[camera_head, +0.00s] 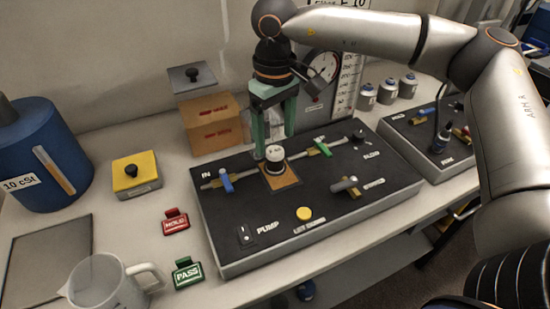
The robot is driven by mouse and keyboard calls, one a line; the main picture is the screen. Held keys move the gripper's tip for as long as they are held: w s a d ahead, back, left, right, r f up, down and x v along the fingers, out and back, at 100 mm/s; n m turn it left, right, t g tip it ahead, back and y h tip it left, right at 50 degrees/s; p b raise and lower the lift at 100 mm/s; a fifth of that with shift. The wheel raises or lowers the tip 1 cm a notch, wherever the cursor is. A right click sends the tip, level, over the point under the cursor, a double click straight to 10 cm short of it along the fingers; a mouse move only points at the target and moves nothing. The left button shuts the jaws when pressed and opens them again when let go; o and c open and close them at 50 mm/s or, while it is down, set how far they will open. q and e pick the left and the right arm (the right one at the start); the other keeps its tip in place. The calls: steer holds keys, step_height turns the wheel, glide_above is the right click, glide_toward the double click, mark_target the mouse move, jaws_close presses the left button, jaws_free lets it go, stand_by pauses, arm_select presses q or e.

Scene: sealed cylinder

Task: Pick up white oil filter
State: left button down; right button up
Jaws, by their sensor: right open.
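The white oil filter (275,153) appears to be the small white cylinder with a dark lower part. It stands upright on a tan square plate (282,181) in the middle of the black control panel (330,215). My right gripper (275,143) points down with its green fingers open. The fingertips are at or just above the filter's top, one to each side in the picture. I cannot tell whether they touch it. My left gripper is not in view.
Valves with blue (226,182) and green (323,148) handles flank the filter. A gauge (321,66) stands behind. Several grey canisters (387,93) are at the back right. A clear jug (102,284), PASS sign (187,273) and HOLD sign (174,221) are at the left.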

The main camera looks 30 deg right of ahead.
mark_target(275, 151)
steer(key=f, duration=0.4)
steer(key=shift+s+a+f, duration=0.1)
steer(key=shift+s+f, duration=0.1)
steer(key=shift+f, duration=0.2)
jaws_close()
